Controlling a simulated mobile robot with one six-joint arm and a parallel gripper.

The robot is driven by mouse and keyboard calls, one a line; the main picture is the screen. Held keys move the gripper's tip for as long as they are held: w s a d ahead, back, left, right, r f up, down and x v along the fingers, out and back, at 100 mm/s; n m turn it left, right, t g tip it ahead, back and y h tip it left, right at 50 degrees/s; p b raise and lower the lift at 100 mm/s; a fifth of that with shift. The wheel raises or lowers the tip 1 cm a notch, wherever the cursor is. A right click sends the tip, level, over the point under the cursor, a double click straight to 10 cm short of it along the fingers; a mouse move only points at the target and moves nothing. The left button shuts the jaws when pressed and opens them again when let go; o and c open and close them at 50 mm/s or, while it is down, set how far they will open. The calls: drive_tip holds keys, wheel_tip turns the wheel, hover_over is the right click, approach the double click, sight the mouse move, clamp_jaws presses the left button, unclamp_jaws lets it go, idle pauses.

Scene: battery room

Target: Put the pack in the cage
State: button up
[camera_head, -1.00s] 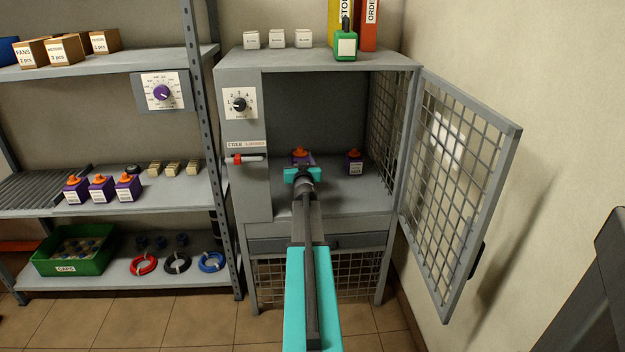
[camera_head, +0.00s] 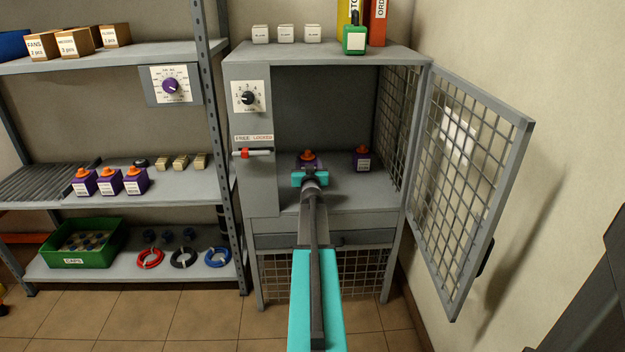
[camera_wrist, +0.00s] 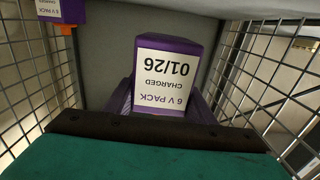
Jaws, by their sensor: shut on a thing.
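My gripper (camera_head: 309,172) reaches through the open front of the grey cage (camera_head: 238,195) and is shut on a purple pack (camera_head: 307,166) with an orange top. In the wrist view the held pack (camera_wrist: 170,72) shows a white label, upside down, reading "6 V PACK CHARGED 01/26". I cannot tell whether its base touches the cage floor. A second purple pack (camera_head: 361,160) stands on the cage floor to its right; it also shows at the wrist view's top left (camera_wrist: 62,10). The mesh door (camera_head: 465,180) is swung open to the right.
A red-handled latch (camera_head: 252,153) and a dial (camera_head: 248,97) are on the cage's left panel. Shelving at left holds several packs (camera_head: 110,182), a green caps bin (camera_head: 84,250) and cable coils. Mesh walls flank the gripper closely.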

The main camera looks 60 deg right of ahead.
drive_tip(key=shift+f, duration=0.9)
drive_tip(key=shift+f, duration=0.1)
drive_tip(key=shift+f+b, duration=0.9)
drive_tip(key=shift+f, duration=1.5)
drive_tip(key=shift+f, duration=0.15)
drive_tip(key=o, duration=1.7)
drive_tip(key=shift+p+v, duration=0.4)
drive_tip(key=shift+v, duration=5.6)
